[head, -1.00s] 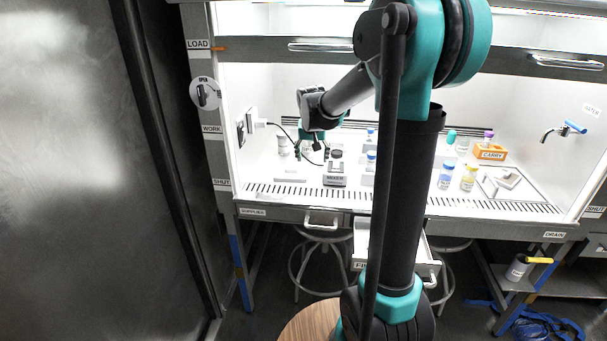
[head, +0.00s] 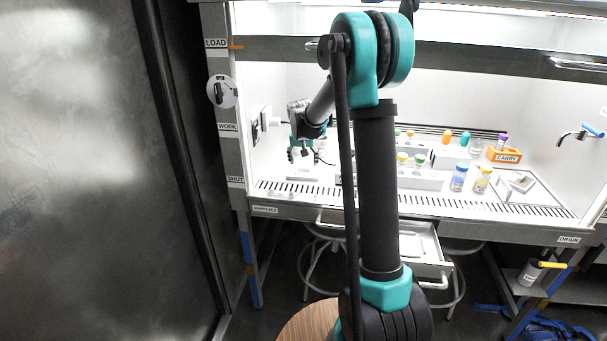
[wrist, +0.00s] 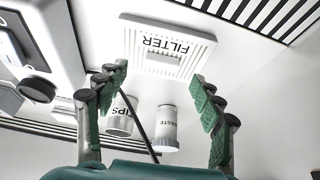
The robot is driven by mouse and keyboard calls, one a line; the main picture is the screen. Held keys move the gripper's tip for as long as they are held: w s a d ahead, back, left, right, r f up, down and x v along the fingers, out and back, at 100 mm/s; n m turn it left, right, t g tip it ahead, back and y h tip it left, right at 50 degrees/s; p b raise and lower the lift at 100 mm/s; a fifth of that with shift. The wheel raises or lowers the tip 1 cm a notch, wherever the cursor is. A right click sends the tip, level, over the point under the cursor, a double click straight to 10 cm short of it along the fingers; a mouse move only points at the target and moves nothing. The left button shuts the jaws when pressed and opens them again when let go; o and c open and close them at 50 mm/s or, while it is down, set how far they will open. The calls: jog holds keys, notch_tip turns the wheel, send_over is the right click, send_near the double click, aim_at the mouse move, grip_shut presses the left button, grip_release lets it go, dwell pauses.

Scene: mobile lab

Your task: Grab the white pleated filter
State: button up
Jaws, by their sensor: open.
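A flat white square piece with fine ridges, marked FILTER (wrist: 186,67), lies on the white bench floor, upside down in the wrist view. In the head view it shows as a pale flat shape (head: 302,175) at the left of the bench. I take it for the white pleated filter, though the pleats are hard to make out. My gripper (wrist: 160,86) is open and empty, its green-padded fingers apart. In the head view my gripper (head: 303,153) hangs above the flat piece, not visibly touching it.
White containers marked TIPS (wrist: 121,116) and WASTE (wrist: 166,130) stand near the fingers in the wrist view. A dark-knobbed device (wrist: 30,60) is at left. Bottles (head: 458,178) and an orange CARRY box (head: 505,155) stand further right. A drawer (head: 430,262) is open below.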

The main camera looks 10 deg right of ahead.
aim_at(303, 168)
jog(key=shift+x, duration=1.85)
jog(key=shift+a, duration=0.15)
jog(key=shift+c, duration=0.6)
jog(key=c, duration=1.2)
jog(key=shift+o, duration=0.2)
